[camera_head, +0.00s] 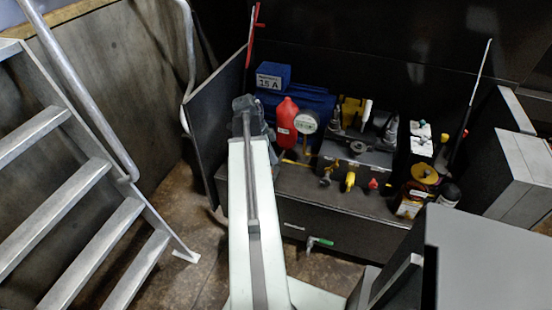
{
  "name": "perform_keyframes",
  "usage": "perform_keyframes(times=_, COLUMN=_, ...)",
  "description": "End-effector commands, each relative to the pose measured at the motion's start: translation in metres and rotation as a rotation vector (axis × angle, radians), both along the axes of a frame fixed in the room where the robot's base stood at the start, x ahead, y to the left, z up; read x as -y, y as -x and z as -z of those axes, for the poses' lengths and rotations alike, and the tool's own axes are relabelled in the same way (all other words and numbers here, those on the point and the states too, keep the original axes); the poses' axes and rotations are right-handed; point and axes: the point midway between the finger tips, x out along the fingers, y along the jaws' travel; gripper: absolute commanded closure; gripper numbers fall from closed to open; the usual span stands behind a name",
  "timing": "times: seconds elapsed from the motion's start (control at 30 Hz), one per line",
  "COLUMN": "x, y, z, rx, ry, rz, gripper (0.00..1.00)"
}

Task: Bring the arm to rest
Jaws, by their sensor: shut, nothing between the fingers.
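My arm reaches from the bottom centre of the head view up and away, its pale link with a grey rail on top. My gripper (245,104) is the dark grey end beyond the link, near the left end of the dark bench. It is shut and empty. Its fingertips are small and partly hidden by the arm.
The bench (340,190) carries a round gauge (307,122), a grey valve block (357,155) and a brown bottle (411,199). An open dark panel (216,128) stands left of my arm. Metal stairs (75,205) with a rail fill the left. A grey box (490,260) blocks the lower right.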

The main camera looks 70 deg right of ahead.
Motion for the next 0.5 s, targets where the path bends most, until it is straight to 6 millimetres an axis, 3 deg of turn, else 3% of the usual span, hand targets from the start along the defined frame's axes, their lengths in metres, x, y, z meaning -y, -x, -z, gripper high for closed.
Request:
perform_keyframes(times=0.37, x=-0.003, y=-0.007, z=-0.001, rx=0.000, ry=0.000, rz=-0.011, gripper=1.00)
perform_keyframes(times=0.47, x=-0.019, y=-0.043, z=-0.001, rx=0.000, ry=0.000, rz=-0.076, gripper=1.00)
perform_keyframes(times=0.5, x=-0.031, y=-0.066, z=-0.001, rx=0.001, ry=0.000, rz=-0.121, gripper=1.00)
